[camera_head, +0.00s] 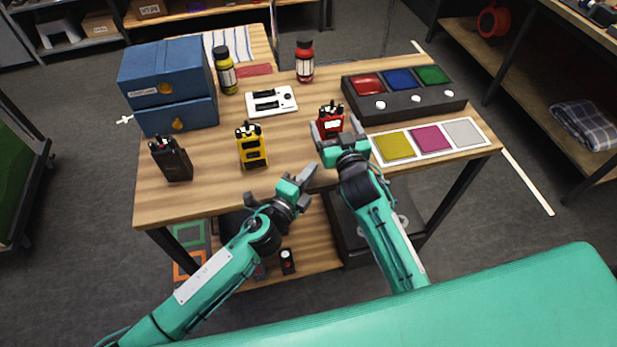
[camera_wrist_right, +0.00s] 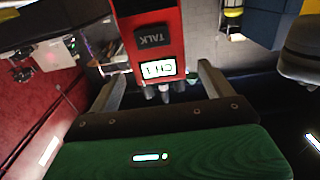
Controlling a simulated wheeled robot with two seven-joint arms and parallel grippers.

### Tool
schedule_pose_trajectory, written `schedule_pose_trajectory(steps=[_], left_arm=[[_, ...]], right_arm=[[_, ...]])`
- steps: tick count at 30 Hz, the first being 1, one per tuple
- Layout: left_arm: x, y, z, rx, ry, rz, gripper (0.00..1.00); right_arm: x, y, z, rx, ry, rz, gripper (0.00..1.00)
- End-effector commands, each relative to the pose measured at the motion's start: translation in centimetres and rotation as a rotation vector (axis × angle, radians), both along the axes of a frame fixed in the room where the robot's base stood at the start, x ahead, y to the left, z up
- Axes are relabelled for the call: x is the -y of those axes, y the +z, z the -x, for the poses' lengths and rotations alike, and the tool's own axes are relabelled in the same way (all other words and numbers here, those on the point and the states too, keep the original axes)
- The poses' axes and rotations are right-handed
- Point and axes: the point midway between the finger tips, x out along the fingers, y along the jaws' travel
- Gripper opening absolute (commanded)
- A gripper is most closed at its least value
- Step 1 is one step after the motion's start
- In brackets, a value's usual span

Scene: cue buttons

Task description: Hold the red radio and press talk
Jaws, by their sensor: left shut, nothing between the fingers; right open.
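The red radio (camera_head: 330,119) stands on the wooden table, left of the black button box. In the right wrist view the radio (camera_wrist_right: 150,48) shows a dark TALK button (camera_wrist_right: 152,36) and a lit display. My right gripper (camera_head: 337,131) is open at the radio, its fingers on either side. In the right wrist view a gap shows on each side between radio and fingers (camera_wrist_right: 161,82). My left gripper (camera_head: 308,173) is shut and empty near the table's front edge, below and left of the radio, not touching it.
A yellow radio (camera_head: 252,145) and a black radio (camera_head: 171,158) stand to the left. Behind are a white switch panel (camera_head: 271,101), a yellow bottle (camera_head: 225,72) and a red bottle (camera_head: 304,62). The button box (camera_head: 405,107) and a colour-square board (camera_head: 461,149) lie right.

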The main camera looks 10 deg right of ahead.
Motion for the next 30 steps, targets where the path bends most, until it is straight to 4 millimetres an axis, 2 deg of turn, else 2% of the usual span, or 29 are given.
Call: schedule_pose_trajectory(steps=[1, 6, 13, 19, 30], left_arm=[[0.0, -0.5, 0.0, 0.0, 0.0, 0.0, 0.0], [0.0, -1.3, 0.0, 0.0, 0.0, 0.0, 0.0], [0.0, -1.9, 0.0, 0.0, 0.0, 0.0, 0.0], [0.0, -2.1, 0.0, 0.0, 0.0, 0.0, 0.0], [0.0, -2.1, 0.0, 0.0, 0.0, 0.0, 0.0]], right_arm=[[0.1, -0.3, 1.2, -0.001, 0.0, -0.001, 0.83], [0.2, -0.3, 4.6, -0.001, 0.0, -0.002, 0.83], [0.3, -0.2, 7.8, -0.001, 0.0, -0.001, 0.83], [0.3, 0.0, 8.9, 0.0, 0.0, -0.001, 0.83], [0.3, 0.0, 9.0, 0.0, 0.0, -0.001, 0.83]])
